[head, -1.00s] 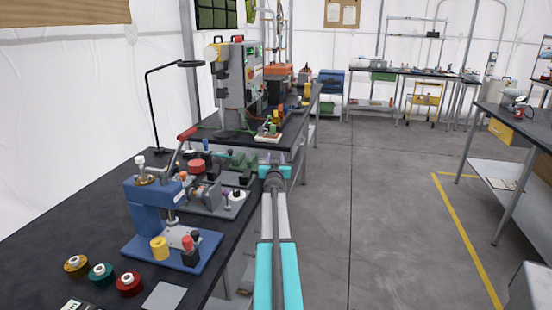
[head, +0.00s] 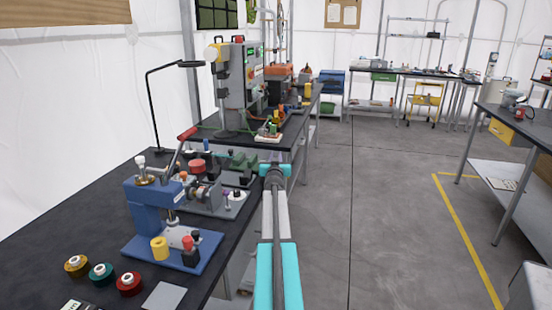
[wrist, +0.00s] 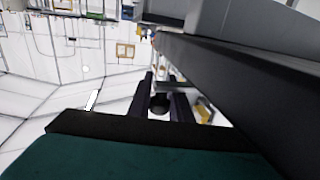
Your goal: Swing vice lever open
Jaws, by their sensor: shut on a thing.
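My arm reaches forward along the right edge of the near workbench in the head view, and its wrist end hides my gripper there. In the wrist view my gripper's (wrist: 161,104) dark fingers are shut on a small dark rounded piece between them, which I take to be the end of the vice lever (wrist: 159,102). A green vice-like body (head: 238,160) stands on the bench just left of my wrist in the head view. The lever itself cannot be made out there, and its angle cannot be told.
A blue press (head: 150,215) with a red-tipped handle and a grey winding device (head: 205,198) stand on the near black bench (head: 60,215). Several coloured spools lie at its front. A drill press (head: 238,90) stands behind. The grey floor (head: 400,200) to the right is clear.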

